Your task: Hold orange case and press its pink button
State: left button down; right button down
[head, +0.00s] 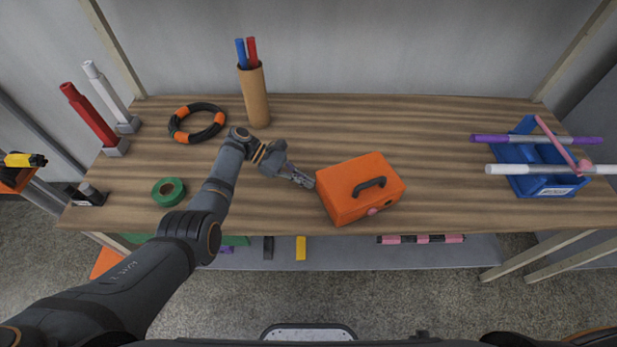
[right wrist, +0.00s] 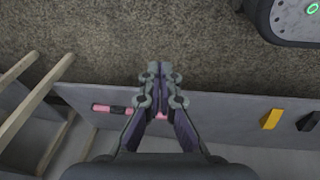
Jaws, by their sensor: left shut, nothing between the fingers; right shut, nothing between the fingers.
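The orange case (head: 348,203) stands on the wooden table near its front edge, right of the middle in the head view. It has a dark handle (head: 369,186) on top. Its pink button (head: 373,211) shows low on the front side. My left gripper (head: 308,183) is shut and empty, with its tips close to the case's left side; I cannot tell whether they touch it. My right gripper (right wrist: 160,72) shows only in the right wrist view, shut and empty, above the floor and lower shelf, away from the case.
A blue bin (head: 540,184) with rods is at right. Free table lies between case and bin.

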aim_at(372, 212)
jog(key=w+d+r+m+t, duration=0.1)
jog(key=w+d+r+t, duration=0.15)
jog(key=w+r, duration=0.55)
jog(key=w+d+r+m+t, duration=0.15)
jog(key=w+d+r, duration=0.35)
jog(key=r, duration=0.5)
jog(key=w+a+r+t+y, duration=0.25)
jog(key=a+r+y, duration=0.25)
jog(key=a+r, duration=1.7)
jog(key=shift+m+g, duration=0.25)
jog(key=shift+w+a+r, duration=0.1)
jog(key=shift+w+a, duration=0.45)
jog(key=shift+w, duration=0.9)
jog(key=shift+w+a+f, duration=0.1)
jog(key=shift+w+a, duration=0.45)
jog(key=shift+w, duration=0.9)
jog(key=shift+w+a+r, duration=0.1)
jog(key=shift+w+a, duration=0.45)
jog(key=shift+w, duration=0.9)
jog(key=shift+w, duration=0.1)
